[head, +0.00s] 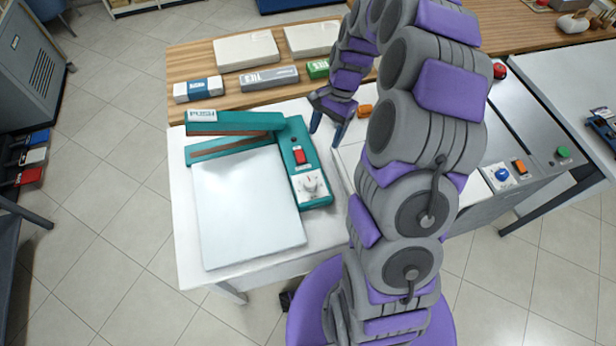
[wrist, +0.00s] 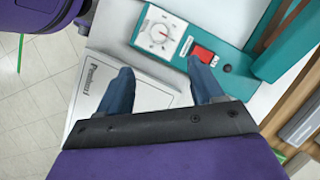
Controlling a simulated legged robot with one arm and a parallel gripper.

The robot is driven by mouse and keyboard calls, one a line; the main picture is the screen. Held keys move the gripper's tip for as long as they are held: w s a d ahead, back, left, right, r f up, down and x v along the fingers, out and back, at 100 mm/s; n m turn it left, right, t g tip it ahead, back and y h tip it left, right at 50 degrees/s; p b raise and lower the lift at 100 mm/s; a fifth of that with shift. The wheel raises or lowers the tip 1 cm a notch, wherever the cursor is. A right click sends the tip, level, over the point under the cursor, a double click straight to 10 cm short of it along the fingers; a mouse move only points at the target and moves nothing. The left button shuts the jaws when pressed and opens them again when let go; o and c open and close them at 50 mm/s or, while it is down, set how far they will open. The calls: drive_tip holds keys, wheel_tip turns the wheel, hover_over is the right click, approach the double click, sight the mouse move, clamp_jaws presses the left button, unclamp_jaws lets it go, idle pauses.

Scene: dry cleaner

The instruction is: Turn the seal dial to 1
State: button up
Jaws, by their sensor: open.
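The seal dial (head: 310,182) is a white knob on a white scale plate, at the near end of the teal control box (head: 303,160) of the heat sealer. In the wrist view the dial (wrist: 160,36) lies ahead of my fingers, with a red switch (wrist: 203,54) to its right. The numbers on the scale are too small to read. My gripper (head: 327,128) is open and empty, above the table to the right of the control box. In the wrist view its two blue fingers (wrist: 158,88) are spread apart and touch nothing.
A wooden shelf behind holds several boxes (head: 246,50). My arm covers the table's right part. A bench with a blue knob (head: 502,174) stands at right.

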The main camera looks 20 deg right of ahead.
sight(310, 182)
drive_tip(key=b+x, duration=0.2)
drive_tip(key=x, duration=1.5)
drive_tip(key=shift+d+f+b, duration=0.1)
drive_tip(key=shift+f+b, duration=0.15)
drive_tip(key=shift+b, duration=0.15)
drive_tip(key=shift+c, duration=0.2)
drive_tip(key=c, duration=1)
